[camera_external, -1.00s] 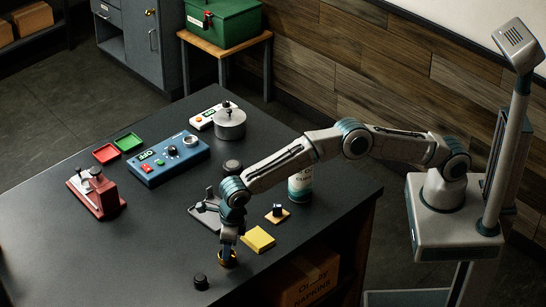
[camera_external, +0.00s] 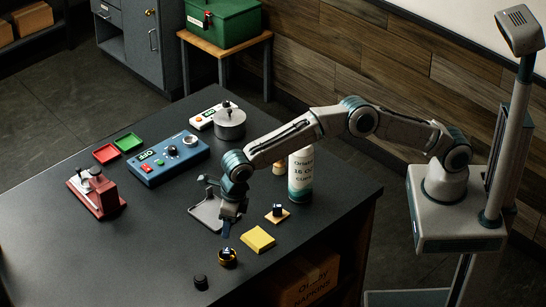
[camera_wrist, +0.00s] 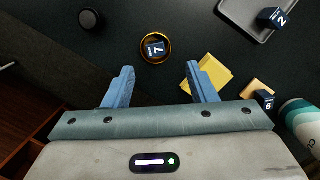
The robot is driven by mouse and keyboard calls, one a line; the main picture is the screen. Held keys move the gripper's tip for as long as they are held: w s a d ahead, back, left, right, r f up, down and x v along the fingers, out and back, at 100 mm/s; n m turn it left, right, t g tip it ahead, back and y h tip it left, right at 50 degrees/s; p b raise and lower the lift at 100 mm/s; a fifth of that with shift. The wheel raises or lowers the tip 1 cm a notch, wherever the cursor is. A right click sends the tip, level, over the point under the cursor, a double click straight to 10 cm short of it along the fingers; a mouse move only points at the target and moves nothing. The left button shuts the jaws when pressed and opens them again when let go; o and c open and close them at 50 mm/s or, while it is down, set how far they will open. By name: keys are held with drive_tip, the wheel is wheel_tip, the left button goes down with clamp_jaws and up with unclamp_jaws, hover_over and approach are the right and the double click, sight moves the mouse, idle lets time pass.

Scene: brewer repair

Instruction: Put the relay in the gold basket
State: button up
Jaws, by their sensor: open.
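The gold basket (camera_external: 228,260), a small round cup with a gold rim, stands near the front of the dark table. It also shows in the wrist view (camera_wrist: 143,58). A dark blue relay marked 7 (camera_wrist: 156,49) lies inside it, within the rim. My gripper (camera_external: 226,233) is above the basket, apart from it. In the wrist view my gripper (camera_wrist: 159,69) has its two blue fingers spread with nothing between them. Another dark block marked 2 (camera_wrist: 274,18) sits on a grey tray, and one marked 6 (camera_wrist: 264,98) on a tan pad.
A yellow sponge-like block (camera_external: 258,239) lies right of the basket and a black knob (camera_external: 201,282) in front. The grey tray (camera_external: 204,214) is behind. A tall cup canister (camera_external: 300,178), blue device (camera_external: 168,158) and red press (camera_external: 99,196) stand farther off. The left table front is clear.

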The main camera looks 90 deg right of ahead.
drive_tip(key=s+d+r+m+t+b, duration=0.1)
drive_tip(key=s+d+r+m+b, duration=0.1)
drive_tip(key=s+d+r+m, duration=0.7)
drive_tip(key=s+d+r+m+b, duration=0.1)
drive_tip(key=s+d+r+m, duration=0.5)
drive_tip(key=s+m, duration=0.4)
drive_tip(key=s+d+f+m+b, duration=0.1)
drive_tip(key=s+d+f+m, duration=0.2)
drive_tip(key=s+m, duration=0.4)
drive_tip(key=s+d+f+m+t+b, duration=0.1)
drive_tip(key=s+d+m, duration=0.4)
drive_tip(key=s, duration=1.3)
wheel_tip(320, 180, down, 2)
drive_tip(key=m+b, duration=0.1)
drive_tip(key=m, duration=0.2)
drive_tip(key=shift+s+d+m, duration=0.2)
drive_tip(key=shift+d+m, duration=0.1)
drive_tip(key=shift+d, duration=0.1)
